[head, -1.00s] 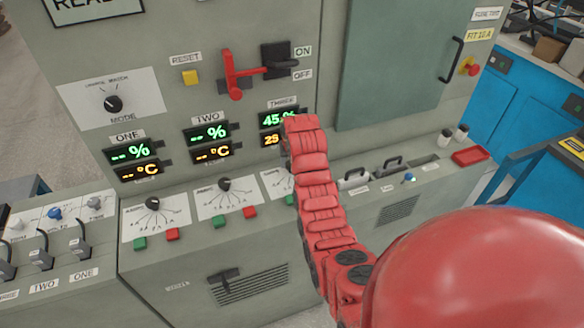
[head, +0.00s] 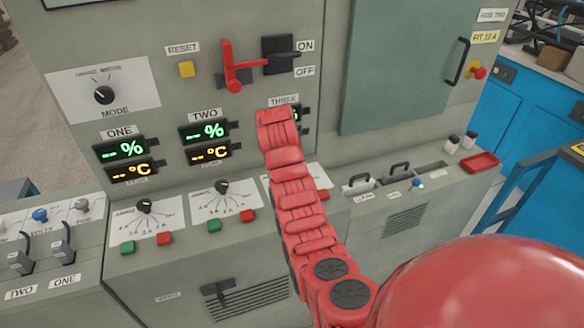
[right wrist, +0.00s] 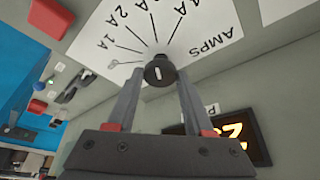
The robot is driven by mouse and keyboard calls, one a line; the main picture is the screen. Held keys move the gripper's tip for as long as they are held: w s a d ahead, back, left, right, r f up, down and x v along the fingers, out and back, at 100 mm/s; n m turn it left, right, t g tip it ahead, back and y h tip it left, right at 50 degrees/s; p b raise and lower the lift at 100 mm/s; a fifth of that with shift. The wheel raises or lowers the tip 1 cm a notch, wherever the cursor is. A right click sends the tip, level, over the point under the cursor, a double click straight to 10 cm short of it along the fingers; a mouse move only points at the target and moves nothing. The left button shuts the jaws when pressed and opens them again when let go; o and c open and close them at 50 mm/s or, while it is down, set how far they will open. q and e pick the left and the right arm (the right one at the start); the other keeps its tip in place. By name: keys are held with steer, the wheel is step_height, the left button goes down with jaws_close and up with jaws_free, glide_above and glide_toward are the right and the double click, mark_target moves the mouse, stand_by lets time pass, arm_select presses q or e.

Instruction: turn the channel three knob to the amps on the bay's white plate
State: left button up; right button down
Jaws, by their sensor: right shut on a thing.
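In the right wrist view the channel three knob (right wrist: 159,68) is black and round with a short white mark. It sits on a white dial plate (right wrist: 228,22) printed AMPS, with lines fanning out to 1 A, 2 A and other marks partly cut off. My right gripper (right wrist: 160,82) is shut on the knob, one finger on each side. In the head view my red right arm hides the knob and most of the THREE display; an edge of its dial plate (head: 318,174) shows. A small white plate (right wrist: 213,108) beside the orange display is mostly hidden; only a P reads. My left gripper is out of view.
Similar knobs for channels one (head: 144,206) and two (head: 222,187) stand to the left, with green and red buttons below. A red lever (head: 232,70) sticks out above the displays. A yellow FIT 10 A plate (head: 485,37) is at the upper right.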

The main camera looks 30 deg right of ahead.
stand_by(0.3)
steer(key=shift+c, duration=1.5)
jaws_free()
steer(key=p+v, duration=0.2)
steer(key=v, duration=0.1)
steer(key=shift+w+r+p, duration=0.2)
steer(key=shift+r+p, duration=0.05)
steer(key=shift+p, duration=0.15)
steer(key=p+v, duration=1.4)
steer(key=p, duration=0.5)
steer(key=shift+s, duration=0.15)
steer(key=shift+a+f, duration=0.1)
steer(key=shift+f, duration=0.05)
